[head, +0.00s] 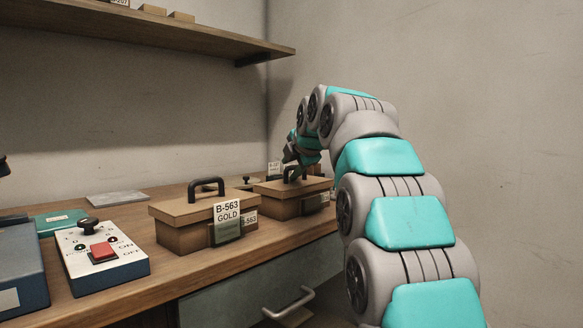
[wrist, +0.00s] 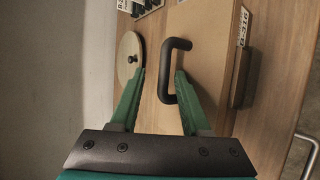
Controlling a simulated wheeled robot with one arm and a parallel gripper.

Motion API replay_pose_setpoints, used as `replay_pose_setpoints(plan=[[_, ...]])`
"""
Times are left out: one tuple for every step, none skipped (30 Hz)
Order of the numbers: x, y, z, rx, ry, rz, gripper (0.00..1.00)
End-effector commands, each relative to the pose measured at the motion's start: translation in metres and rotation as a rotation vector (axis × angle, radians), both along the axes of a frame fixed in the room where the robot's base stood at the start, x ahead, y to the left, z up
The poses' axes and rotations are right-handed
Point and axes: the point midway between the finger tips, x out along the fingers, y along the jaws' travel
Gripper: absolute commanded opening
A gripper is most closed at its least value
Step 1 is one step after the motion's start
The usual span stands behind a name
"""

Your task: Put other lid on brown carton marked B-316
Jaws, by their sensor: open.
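A nearer brown carton (head: 178,236) has a lid with a black handle (head: 206,184) and a hanging tag (head: 227,217) reading B-563 GOLD. My gripper (head: 293,160) is open at the right carton's handle. In the wrist view the handle bar (wrist: 168,72) lies between the fingertips of my gripper (wrist: 160,73), near the right finger.
A round disc with a knob (wrist: 127,47) lies beside the carton. A switch box (head: 97,262) with a red button stands on the bench (head: 155,285) at left. A grey plate (head: 117,198) lies behind. A shelf (head: 150,27) hangs above; a wall stands right.

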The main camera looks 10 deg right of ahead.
Motion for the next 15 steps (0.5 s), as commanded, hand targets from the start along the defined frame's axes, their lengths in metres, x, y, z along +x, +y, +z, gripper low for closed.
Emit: replay_pose_setpoints(plan=[[0.000,0.000,-0.001,0.000,0.003,0.000,0.51],[0.000,0.000,-0.001,0.000,0.002,0.000,0.51],[-0.001,0.000,-0.001,0.000,0.003,0.000,0.51],[-0.002,0.000,0.000,0.000,0.002,0.000,0.51],[-0.003,-0.001,0.001,-0.001,0.002,0.000,0.51],[-0.006,-0.001,0.003,0.000,0.001,0.000,0.51],[-0.008,-0.001,0.004,0.000,0.001,0.000,0.51],[-0.011,-0.002,0.006,0.000,0.000,0.000,0.51],[-0.015,-0.002,0.009,0.000,-0.001,-0.001,0.51],[-0.018,-0.003,0.011,0.000,-0.001,-0.001,0.51],[-0.022,-0.003,0.013,0.000,-0.001,-0.001,0.51],[-0.027,-0.004,0.016,0.000,-0.001,-0.001,0.51],[-0.031,-0.004,0.019,0.000,-0.002,0.000,0.51],[-0.036,-0.005,0.022,0.000,-0.002,0.000,0.51],[-0.042,-0.006,0.025,0.001,-0.002,0.000,0.51]])
